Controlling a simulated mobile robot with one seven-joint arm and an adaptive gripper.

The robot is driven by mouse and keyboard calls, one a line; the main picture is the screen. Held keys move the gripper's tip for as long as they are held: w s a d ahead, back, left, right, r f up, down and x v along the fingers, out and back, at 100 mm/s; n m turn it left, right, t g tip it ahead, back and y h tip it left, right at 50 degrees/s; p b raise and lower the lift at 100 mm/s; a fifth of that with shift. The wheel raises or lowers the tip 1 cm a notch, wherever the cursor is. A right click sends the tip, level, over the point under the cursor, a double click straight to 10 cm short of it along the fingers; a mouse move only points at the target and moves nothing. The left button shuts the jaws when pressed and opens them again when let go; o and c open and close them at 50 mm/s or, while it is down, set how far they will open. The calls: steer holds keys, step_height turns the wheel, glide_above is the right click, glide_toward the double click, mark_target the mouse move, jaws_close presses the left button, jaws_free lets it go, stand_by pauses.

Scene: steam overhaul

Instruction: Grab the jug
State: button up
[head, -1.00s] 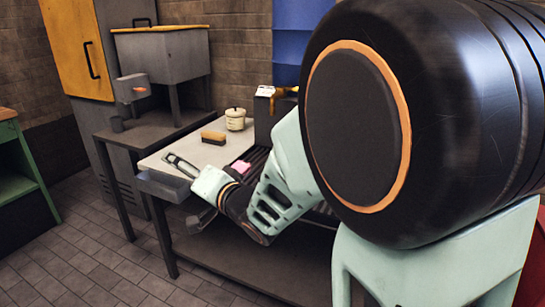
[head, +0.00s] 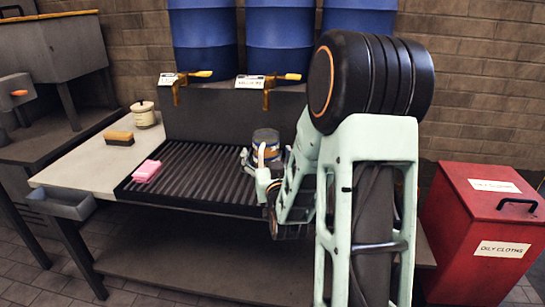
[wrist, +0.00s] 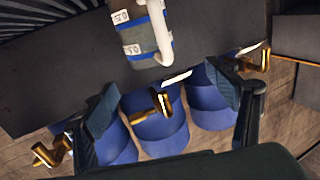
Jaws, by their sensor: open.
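The jug (head: 266,137) stands on the ribbed drain grate below the middle and right drum taps; it has a dark top and a blue band. In the wrist view the jug (wrist: 138,40) shows its white handle and small number labels at the top edge, partly cut off. My gripper (head: 262,168) is in front of the jug in the head view and hides its lower part. In the wrist view my gripper (wrist: 166,88) has its two dark fingers spread wide and empty, with the jug beyond the fingertips.
Blue drums (head: 278,45) with brass taps (head: 268,92) stand behind the grate (head: 190,178). A pink sponge (head: 147,171), a brush (head: 118,138) and a cream tin (head: 144,114) are at the left. A red oily-cloths bin (head: 465,225) stands at the right.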

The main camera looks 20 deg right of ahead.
mark_target(268, 141)
steer(key=x, duration=0.3)
steer(key=d+b+x, duration=0.1)
steer(key=x, duration=0.6)
steer(key=shift+w+d+f, duration=0.2)
steer(key=shift+d, duration=0.05)
steer(key=c, duration=2)
steer(key=shift+r, duration=0.1)
steer(key=shift+c, duration=0.9)
steer(key=shift+r, duration=0.1)
